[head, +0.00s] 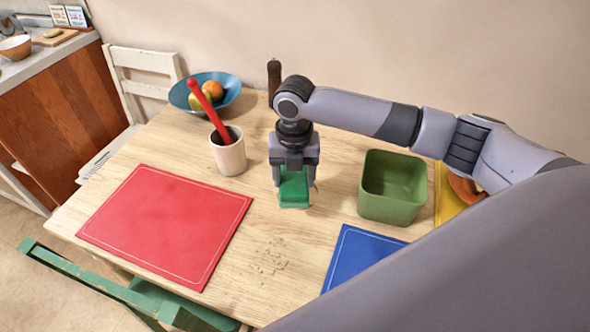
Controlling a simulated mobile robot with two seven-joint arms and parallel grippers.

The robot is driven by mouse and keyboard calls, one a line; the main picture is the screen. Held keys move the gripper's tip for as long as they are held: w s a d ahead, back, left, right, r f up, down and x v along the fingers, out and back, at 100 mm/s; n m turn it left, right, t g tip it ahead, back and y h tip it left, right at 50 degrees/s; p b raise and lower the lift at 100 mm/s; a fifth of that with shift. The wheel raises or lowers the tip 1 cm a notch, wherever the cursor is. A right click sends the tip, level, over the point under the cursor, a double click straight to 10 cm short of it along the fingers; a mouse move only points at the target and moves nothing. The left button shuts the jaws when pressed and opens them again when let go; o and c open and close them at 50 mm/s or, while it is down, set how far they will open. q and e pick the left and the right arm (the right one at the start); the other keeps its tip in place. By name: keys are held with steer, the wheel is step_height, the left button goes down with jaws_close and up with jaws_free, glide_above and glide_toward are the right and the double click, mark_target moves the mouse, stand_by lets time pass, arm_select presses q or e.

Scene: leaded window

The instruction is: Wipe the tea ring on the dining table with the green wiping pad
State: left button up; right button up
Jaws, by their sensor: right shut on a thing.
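My right gripper (294,178) points down over the middle of the dining table (215,262) and is shut on the green wiping pad (293,196). The pad is at or very close to the tabletop; I cannot tell for sure whether it touches. I see no tea ring on the bare wood in view; the pad, gripper and arm hide part of the table. My left gripper is not in view.
A white cup (229,158) with a red-handled tool and a blue fruit bowl (232,88) stand left of the gripper. A green bin (392,207) stands right. Red (167,225) and blue (352,255) mats lie nearer. Crumbs (268,258) lie between them.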

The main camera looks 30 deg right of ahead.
steer(key=n, duration=0.5)
steer(key=shift+w+d+f+p, duration=0.35)
steer(key=shift+w+f+p, duration=0.05)
step_height(320, 180, down, 6)
steer(key=b, duration=0.7)
steer(key=shift+f+b, duration=0.3)
steer(key=shift+f, duration=0.65)
stand_by(0.3)
steer(key=shift+w+d+r, duration=0.1)
steer(key=shift+w+d, duration=1.05)
steer(key=shift+d, duration=0.15)
steer(key=shift+w+d+b, duration=0.5)
steer(key=shift+w+d, duration=0.6)
steer(key=shift+d, duration=0.2)
